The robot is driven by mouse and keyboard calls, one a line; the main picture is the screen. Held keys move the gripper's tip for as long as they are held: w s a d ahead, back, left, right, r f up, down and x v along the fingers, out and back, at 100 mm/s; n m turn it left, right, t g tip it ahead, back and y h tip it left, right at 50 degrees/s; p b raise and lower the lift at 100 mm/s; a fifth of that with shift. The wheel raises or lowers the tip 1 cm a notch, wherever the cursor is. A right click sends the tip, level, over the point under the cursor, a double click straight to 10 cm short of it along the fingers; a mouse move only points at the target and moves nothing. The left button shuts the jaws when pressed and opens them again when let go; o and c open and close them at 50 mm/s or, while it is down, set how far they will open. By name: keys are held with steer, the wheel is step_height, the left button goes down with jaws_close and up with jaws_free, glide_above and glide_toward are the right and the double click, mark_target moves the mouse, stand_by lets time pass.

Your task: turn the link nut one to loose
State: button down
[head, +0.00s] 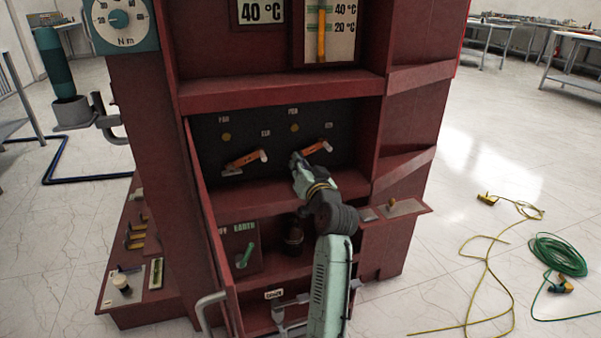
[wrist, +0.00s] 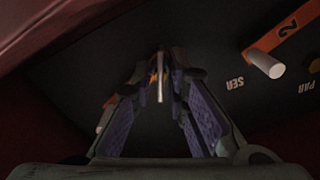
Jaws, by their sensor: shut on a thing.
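The dark panel (head: 272,138) carries two orange links. My gripper (head: 296,160) is at the left end of the right-hand link (head: 317,147), shut on the link nut there. My fingers hide that nut in the head view. In the wrist view, my gripper (wrist: 159,92) has its fingers drawn in toward a thin pale pin (wrist: 160,80), with a bit of orange behind it. The other link (head: 245,160), on the left of the panel, also shows in the wrist view as an orange bar marked 2 (wrist: 283,37), with a pale pin.
Dark red shelves and side walls closely frame the panel. A green EARTH handle (head: 247,254) and a dark brown cylinder (head: 293,234) are below. A small ledge (head: 400,209) juts out at right. Yellow cable (head: 487,262) and green cable (head: 558,255) lie on the floor.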

steer(key=n+b, duration=0.2)
steer(key=n, duration=0.2)
steer(key=shift+n+b, duration=0.4)
stand_by(0.4)
steer(key=c, duration=1.8)
jaws_free()
steer(key=v, duration=1.2)
steer(key=shift+s, duration=0.1)
